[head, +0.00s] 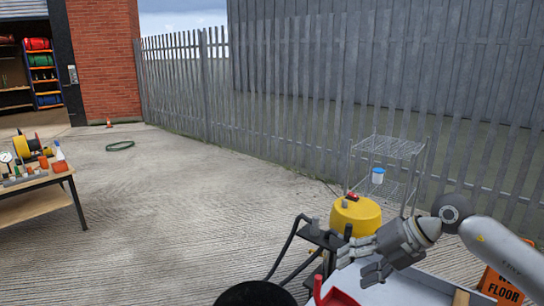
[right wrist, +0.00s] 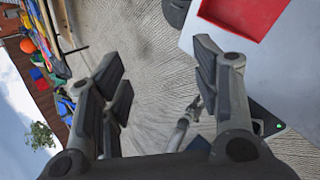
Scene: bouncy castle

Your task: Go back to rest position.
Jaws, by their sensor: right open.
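My right gripper (head: 356,262) comes in from the right in the head view, above a white surface (head: 395,290). In the right wrist view its fingers (right wrist: 160,95) are spread wide apart with nothing between them but the ground beyond. My left gripper does not show in the head view. A thin grey jointed part (right wrist: 185,122) shows beyond the fingers in the right wrist view; I cannot tell what it is.
A red tray (head: 334,297) lies on the white surface. A yellow drum-shaped thing (head: 355,215), a wire rack (head: 388,147) with a white and blue tub (head: 378,175), and an orange floor sign (head: 500,287) stand nearby. A workbench (head: 35,205) is at left.

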